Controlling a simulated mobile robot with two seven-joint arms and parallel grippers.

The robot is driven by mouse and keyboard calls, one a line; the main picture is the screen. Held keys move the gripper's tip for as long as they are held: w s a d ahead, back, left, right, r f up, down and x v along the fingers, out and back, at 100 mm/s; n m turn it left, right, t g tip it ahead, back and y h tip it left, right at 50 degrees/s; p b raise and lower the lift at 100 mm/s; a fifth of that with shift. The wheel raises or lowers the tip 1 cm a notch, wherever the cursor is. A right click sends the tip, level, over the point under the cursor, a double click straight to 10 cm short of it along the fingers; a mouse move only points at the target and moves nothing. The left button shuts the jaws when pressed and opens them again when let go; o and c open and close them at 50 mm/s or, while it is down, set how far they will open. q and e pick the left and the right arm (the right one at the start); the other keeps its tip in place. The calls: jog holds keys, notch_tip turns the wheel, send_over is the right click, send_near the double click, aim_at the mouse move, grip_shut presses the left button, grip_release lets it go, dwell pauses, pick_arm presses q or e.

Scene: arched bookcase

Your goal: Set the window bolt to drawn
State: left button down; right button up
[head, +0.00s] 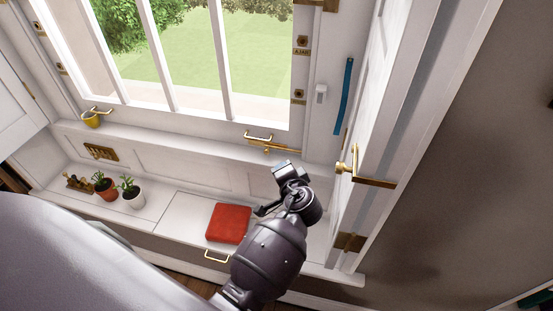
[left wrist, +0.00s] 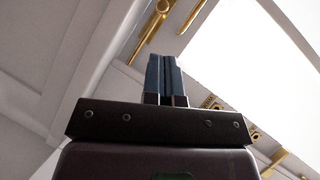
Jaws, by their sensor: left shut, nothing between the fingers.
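The window bolt (head: 284,150) is a brass rod with a small knob, lying along the bottom of the window near its right corner, just below a brass pull handle (head: 258,137). My left gripper (head: 287,169) is shut and empty, in front of and just below the bolt in the head view. In the left wrist view its dark fingers (left wrist: 166,78) are pressed together. A brass rod with a knob, which looks like the bolt (left wrist: 149,33), is beyond them at the top, with a visible gap in the picture. My right gripper is in neither view.
A red cushion or book (head: 229,223) lies on the window seat (head: 187,214), with potted plants (head: 130,190) to the left. A white panel with a brass lever handle (head: 365,179) and a blue bar (head: 343,97) stand at the right.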

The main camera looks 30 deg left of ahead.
aim_at(269, 149)
pick_arm(q)
jog(key=b+x, duration=0.3)
jog(key=x, duration=0.6)
jog(key=shift+w+a+f, duration=0.1)
jog(key=shift+w+f, duration=0.1)
jog(key=shift+w+a, duration=0.1)
jog(key=a, duration=0.3)
jog(key=shift+s+r+p, duration=0.25)
jog(key=shift+s+p, duration=0.15)
jog(key=shift+s+a, duration=0.1)
jog(key=shift+a, duration=0.2)
jog(key=shift+f, duration=0.15)
